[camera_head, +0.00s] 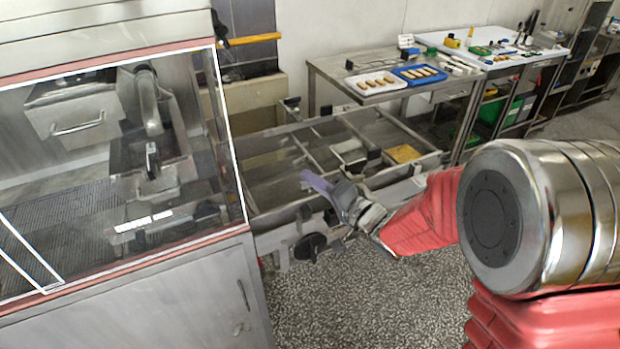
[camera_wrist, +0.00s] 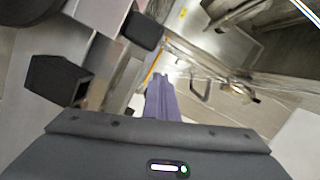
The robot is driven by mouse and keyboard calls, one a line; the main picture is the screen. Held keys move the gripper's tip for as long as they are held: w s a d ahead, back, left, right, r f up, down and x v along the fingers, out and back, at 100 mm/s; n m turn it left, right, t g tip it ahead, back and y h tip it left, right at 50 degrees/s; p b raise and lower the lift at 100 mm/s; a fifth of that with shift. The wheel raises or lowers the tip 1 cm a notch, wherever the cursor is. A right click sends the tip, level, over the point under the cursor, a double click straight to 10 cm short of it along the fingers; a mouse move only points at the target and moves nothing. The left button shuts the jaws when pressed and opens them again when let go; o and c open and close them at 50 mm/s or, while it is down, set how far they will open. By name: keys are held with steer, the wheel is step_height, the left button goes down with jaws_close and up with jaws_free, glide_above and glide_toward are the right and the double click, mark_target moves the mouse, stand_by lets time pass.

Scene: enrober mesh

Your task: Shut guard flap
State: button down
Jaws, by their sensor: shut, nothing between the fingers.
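A clear panel edged in white (camera_head: 232,150) covers the front of the steel machine (camera_head: 160,300) at the left of the head view. It looks like the guard flap, but I cannot tell for sure, nor how far open it stands. My gripper (camera_head: 316,182) is right of the panel, apart from it, above the open steel frame. Its purple fingers are together and empty. In the wrist view the fingers (camera_wrist: 162,98) point away, toward blurred metal parts and a grey loop (camera_wrist: 200,86) that may be a handle.
The open steel frame (camera_head: 275,215) has crossbars, black knobs and a yellowish block (camera_head: 403,153). A steel table (camera_head: 330,70) with white and blue trays stands behind it. Black blocks (camera_wrist: 58,80) are close at left in the wrist view. Speckled floor (camera_head: 360,300) is clear in front.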

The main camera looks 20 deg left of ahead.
steer(key=shift+s+a, duration=0.25)
steer(key=shift+s, duration=0.05)
steer(key=v, duration=1.3)
steer(key=shift+d, duration=0.45)
steer(key=c, duration=2.5)
jaws_free()
steer(key=shift+f, duration=0.1)
steer(key=shift+o, duration=1.6)
steer(key=shift+s+a, duration=0.1)
steer(key=shift+s, duration=0.2)
steer(key=shift+o, duration=1.4)
steer(key=s+r+n+g, duration=0.3)
steer(key=s+g, duration=0.1)
steer(key=s, duration=0.4)
steer(key=shift+g, duration=0.4)
steer(key=s+d+f+n+g+h, duration=0.1)
steer(key=s+d+g+h, duration=0.1)
steer(key=s+d+h, duration=0.4)
steer(key=s+d+r+m+t+h, duration=0.1)
steer(key=d+h, duration=0.3)
steer(key=d, duration=0.7)
steer(key=s+d+r+m+t+h, duration=0.1)
steer(key=s+d+r+t+h, duration=0.1)
steer(key=d, duration=0.9)
steer(key=t+h, duration=0.1)
steer(key=h, duration=0.1)
steer(key=shift+s+r+h, duration=0.25)
steer(key=shift+s+h, duration=0.05)
steer(key=shift+h, duration=0.1)
